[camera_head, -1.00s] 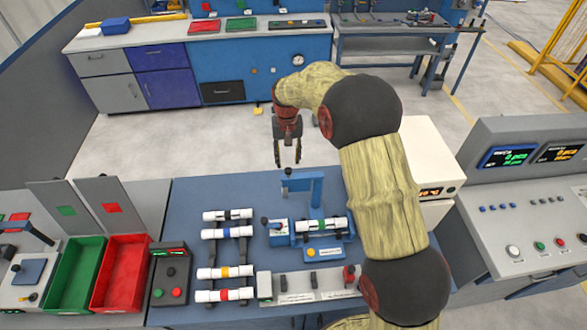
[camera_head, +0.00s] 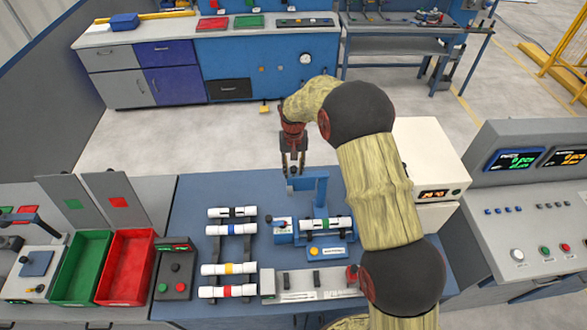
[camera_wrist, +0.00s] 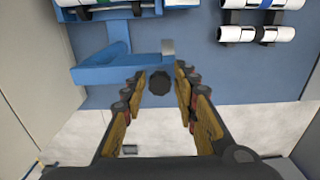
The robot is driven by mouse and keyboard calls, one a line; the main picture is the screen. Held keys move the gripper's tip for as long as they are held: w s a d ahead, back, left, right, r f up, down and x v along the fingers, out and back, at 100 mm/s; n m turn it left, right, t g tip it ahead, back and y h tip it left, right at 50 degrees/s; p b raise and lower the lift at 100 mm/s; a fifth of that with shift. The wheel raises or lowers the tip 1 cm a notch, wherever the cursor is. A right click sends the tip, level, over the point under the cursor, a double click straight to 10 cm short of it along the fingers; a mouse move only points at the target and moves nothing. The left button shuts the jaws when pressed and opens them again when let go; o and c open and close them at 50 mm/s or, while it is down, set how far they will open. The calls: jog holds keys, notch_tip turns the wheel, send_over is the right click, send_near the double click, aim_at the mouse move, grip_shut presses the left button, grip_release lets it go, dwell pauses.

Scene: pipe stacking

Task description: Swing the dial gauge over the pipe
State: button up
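The dial gauge's blue arm (camera_head: 308,183) stands on a post behind the blue fixture (camera_head: 317,240) and reaches left, clear of the pipe. A white pipe with a green band (camera_head: 325,223) lies across the fixture. My gripper (camera_head: 293,172) is open and points down at the arm's free end. In the wrist view, the blue arm (camera_wrist: 105,74) ends in a grey block (camera_wrist: 168,47) near the fingertips. A dark round knob (camera_wrist: 160,83) shows between the open fingers (camera_wrist: 156,72), with a gap visible on both sides. Whether the fingers are level with it I cannot tell.
Several banded pipes (camera_head: 230,229) lie on a rack left of the fixture. A dark-topped lever (camera_head: 277,222) stands at the fixture's left. Green (camera_head: 84,262) and red (camera_head: 127,266) bins stand farther left. A pale box (camera_head: 428,160) stands right of my arm.

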jog(key=c, duration=0.6)
grip_shut()
